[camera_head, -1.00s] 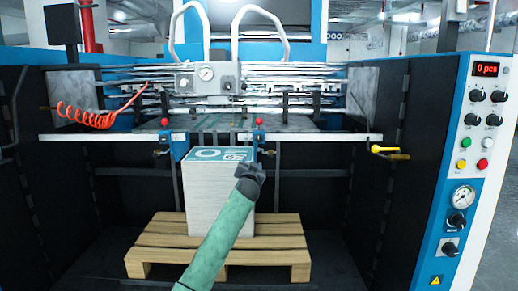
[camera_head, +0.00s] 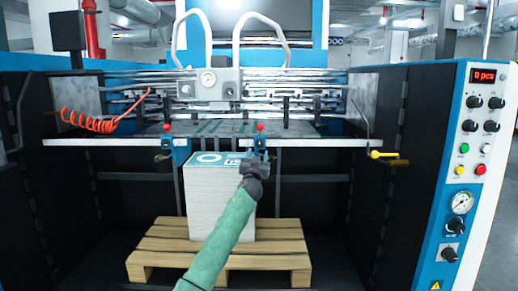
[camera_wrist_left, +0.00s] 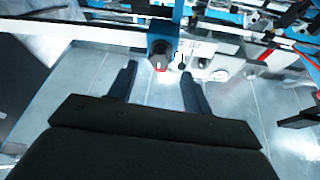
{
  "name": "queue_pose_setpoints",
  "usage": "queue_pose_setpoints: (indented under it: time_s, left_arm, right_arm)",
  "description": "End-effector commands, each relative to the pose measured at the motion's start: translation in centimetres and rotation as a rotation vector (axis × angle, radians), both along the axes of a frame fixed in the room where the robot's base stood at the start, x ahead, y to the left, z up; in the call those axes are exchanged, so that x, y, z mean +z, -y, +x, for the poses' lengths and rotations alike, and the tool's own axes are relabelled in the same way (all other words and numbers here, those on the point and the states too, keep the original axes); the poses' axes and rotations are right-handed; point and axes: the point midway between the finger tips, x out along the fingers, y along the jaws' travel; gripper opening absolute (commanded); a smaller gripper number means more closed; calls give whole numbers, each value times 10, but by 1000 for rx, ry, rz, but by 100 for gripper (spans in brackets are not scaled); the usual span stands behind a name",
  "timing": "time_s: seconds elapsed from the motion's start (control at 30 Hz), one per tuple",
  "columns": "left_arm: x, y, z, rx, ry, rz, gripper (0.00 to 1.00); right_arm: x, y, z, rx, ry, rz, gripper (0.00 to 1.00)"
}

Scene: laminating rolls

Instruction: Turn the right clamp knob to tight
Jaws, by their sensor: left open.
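The right clamp (camera_head: 258,146) is a blue bracket under the bar, topped by a red ball. My left gripper (camera_head: 256,163) is just below it and covers its lower part in the head view. In the left wrist view, the clamp knob (camera_wrist_left: 160,58), dark with a reddish end, lies between and just beyond the fingertips. My left gripper (camera_wrist_left: 158,72) is open there, its two dark fingers apart, with nothing held. I cannot tell which way the knob is set. My right gripper is not in view.
A similar left clamp (camera_head: 167,148) sits on the same bar (camera_head: 100,142). A yellow-handled lever (camera_head: 385,155) and the control panel (camera_head: 470,170) are at the right.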

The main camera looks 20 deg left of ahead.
Motion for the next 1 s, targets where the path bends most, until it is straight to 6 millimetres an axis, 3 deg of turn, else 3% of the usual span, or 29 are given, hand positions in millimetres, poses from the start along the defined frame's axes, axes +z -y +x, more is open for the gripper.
queue_pose_setpoints:
  time_s: [0.3, 0.73, 0.77, 0.9, 1.0]
  left_arm:
    - [15, -6, 36, 1, -1, -1, 50]
    - [18, -7, 45, 0, 0, 1, 50]
    - [18, -7, 45, 0, 0, 1, 48]
    - [18, -7, 45, 0, 0, 1, 20]
    - [18, -7, 45, 0, 0, 1, 6]
  right_arm:
    - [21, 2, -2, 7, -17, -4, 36]
    - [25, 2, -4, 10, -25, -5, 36]
    - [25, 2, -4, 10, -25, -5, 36]
    - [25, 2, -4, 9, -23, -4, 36]
    - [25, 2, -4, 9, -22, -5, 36]
